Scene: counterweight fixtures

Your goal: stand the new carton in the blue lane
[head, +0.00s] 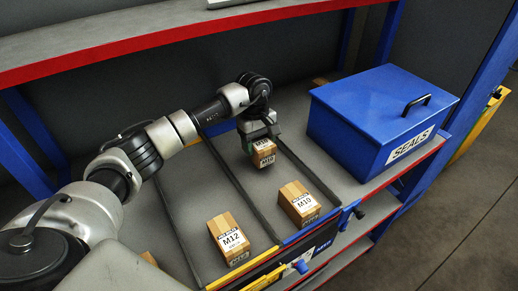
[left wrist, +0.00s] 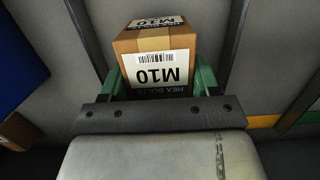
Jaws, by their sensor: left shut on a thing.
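My left gripper (head: 262,140) is shut on a small brown carton (head: 264,158) with a white M10 label. The left wrist view shows this carton (left wrist: 155,50) between the green fingers (left wrist: 160,88), its label upside down in the picture. The gripper and carton are over the rear part of the blue lane (head: 256,190); whether the carton touches the floor I cannot tell. Another M10 carton (head: 299,204) stands at the front of the blue lane, by its blue front strip (head: 312,236). My right gripper is not in view.
An M12 carton (head: 229,240) stands in the yellow-fronted lane to the left. Thin dark dividers (head: 233,181) bound the lanes. A blue SEALS box (head: 365,115) stands to the right. An upper shelf with a red edge (head: 150,40) runs above the back.

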